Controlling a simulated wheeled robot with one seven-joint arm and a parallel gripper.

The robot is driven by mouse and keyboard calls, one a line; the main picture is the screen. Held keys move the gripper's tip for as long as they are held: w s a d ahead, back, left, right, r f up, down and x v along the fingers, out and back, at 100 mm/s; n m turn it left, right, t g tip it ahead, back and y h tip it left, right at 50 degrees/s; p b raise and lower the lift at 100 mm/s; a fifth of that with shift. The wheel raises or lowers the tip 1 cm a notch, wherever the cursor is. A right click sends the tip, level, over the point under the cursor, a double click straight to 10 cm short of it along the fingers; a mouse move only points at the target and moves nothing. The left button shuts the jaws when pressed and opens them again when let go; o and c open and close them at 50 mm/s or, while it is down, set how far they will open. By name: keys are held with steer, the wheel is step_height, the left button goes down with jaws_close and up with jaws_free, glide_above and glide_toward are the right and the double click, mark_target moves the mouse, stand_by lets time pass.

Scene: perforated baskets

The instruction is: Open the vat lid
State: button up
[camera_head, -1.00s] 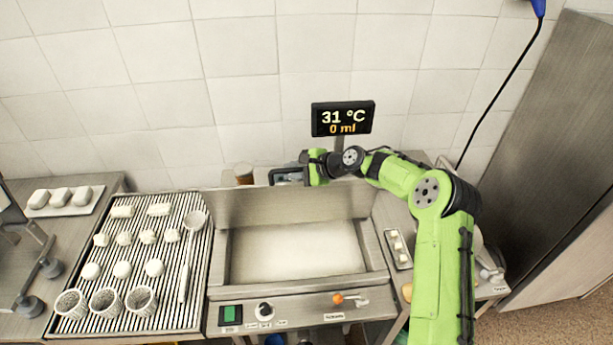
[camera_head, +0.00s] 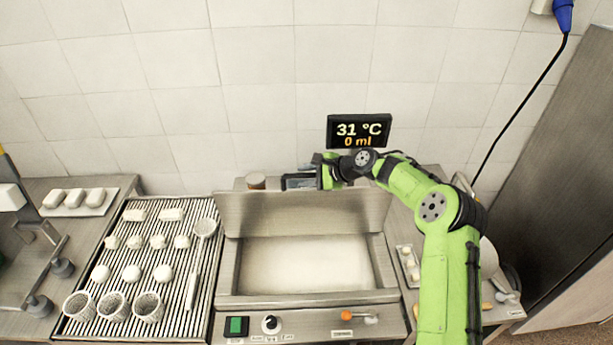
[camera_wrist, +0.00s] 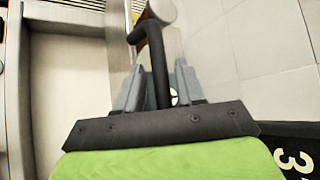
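The vat (camera_head: 235,300) is a steel basin with its pale inside exposed. Its lid (camera_head: 300,212) stands up along the back edge, fully raised. My gripper (camera_head: 300,182) is at the lid's top edge, on the wall side. In the wrist view, my gripper's two grey fingers (camera_wrist: 158,68) are spread on either side of the lid's black handle (camera_wrist: 152,45), with small gaps showing. The handle's far part is hidden between the fingers. The lid (camera_wrist: 118,55) shows edge-on beside the handle, and the vat's inside (camera_wrist: 70,100) lies to its left.
A display (camera_head: 359,131) reading 31 °C and 0 ml stands behind my wrist, near the tiled wall. A small tray (camera_head: 408,265) lies right of the vat.

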steer(key=shift+s, duration=0.1)
steer(key=b+v, duration=0.2)
steer(key=v, duration=1.3)
steer(key=shift+d+r, duration=0.25)
steer(key=shift+s+a, duration=0.1)
steer(key=s+a+n+g+h+b, duration=0.1)
steer(key=s+a+n+h+b, duration=0.2)
steer(key=s, duration=0.5)
steer(key=s+a+n+g+h+b, duration=0.1)
steer(key=s+a+n+h, duration=0.3)
steer(key=s, duration=0.3)
steer(key=s+d+f+n+h+b, duration=0.1)
steer(key=s+d+n, duration=0.2)
steer(key=s, duration=0.8)
steer(key=s+d+f+n+t+h+b, duration=0.1)
steer(key=s+d+n, duration=0.3)
steer(key=s, duration=0.8)
steer(key=shift+d+f+n+h+b, duration=0.3)
steer(key=shift+f+b, duration=0.15)
steer(key=shift+f, duration=0.15)
